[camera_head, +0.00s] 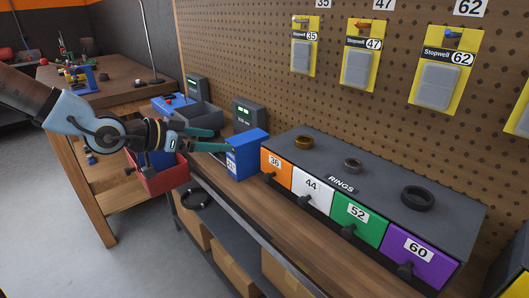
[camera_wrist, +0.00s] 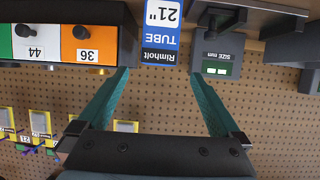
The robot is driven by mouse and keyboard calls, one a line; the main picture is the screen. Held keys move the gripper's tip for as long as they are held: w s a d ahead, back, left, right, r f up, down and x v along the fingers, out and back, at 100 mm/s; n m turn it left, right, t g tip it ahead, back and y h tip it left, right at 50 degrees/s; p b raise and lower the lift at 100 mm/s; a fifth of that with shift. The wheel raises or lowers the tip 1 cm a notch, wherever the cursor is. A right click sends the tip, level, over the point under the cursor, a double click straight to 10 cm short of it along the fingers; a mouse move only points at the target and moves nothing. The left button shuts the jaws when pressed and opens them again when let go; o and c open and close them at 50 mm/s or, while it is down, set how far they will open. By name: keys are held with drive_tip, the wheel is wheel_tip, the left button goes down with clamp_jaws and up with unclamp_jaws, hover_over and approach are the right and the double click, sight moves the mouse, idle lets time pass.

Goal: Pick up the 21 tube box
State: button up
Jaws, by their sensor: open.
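The 21 tube box (camera_head: 250,152) is a blue carton with a white label. It stands on the workbench against the left end of the rings cabinet. My gripper (camera_head: 221,141) reaches in from the left with its teal fingers open and empty. The fingertips are close to the box's left side. In the wrist view, which is upside down, the box (camera_wrist: 160,50) reads 21" TUBE Rimholt and lies between the lines of the two open fingers (camera_wrist: 161,73). I cannot tell how far the tips are from its sides.
The rings cabinet (camera_head: 345,172) has coloured numbered drawers and rings on top. A dark size gauge (camera_head: 249,117) stands behind the box, with a grey bin (camera_head: 195,118) to its left. A red bin (camera_head: 160,178) is below my arm. A pegboard (camera_head: 230,50) closes the back.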

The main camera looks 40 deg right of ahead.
sight(248, 141)
drive_tip(key=b+x, duration=0.1)
drive_tip(key=x, duration=0.4)
drive_tip(key=shift+s+d+r+b, duration=0.1)
drive_tip(key=shift+s+d+b, duration=0.05)
drive_tip(key=shift+b, duration=0.2)
drive_tip(key=shift+p+x, duration=0.5)
drive_tip(key=shift+x, duration=1.7)
drive_tip(key=shift+d, duration=0.6)
clamp_jaws()
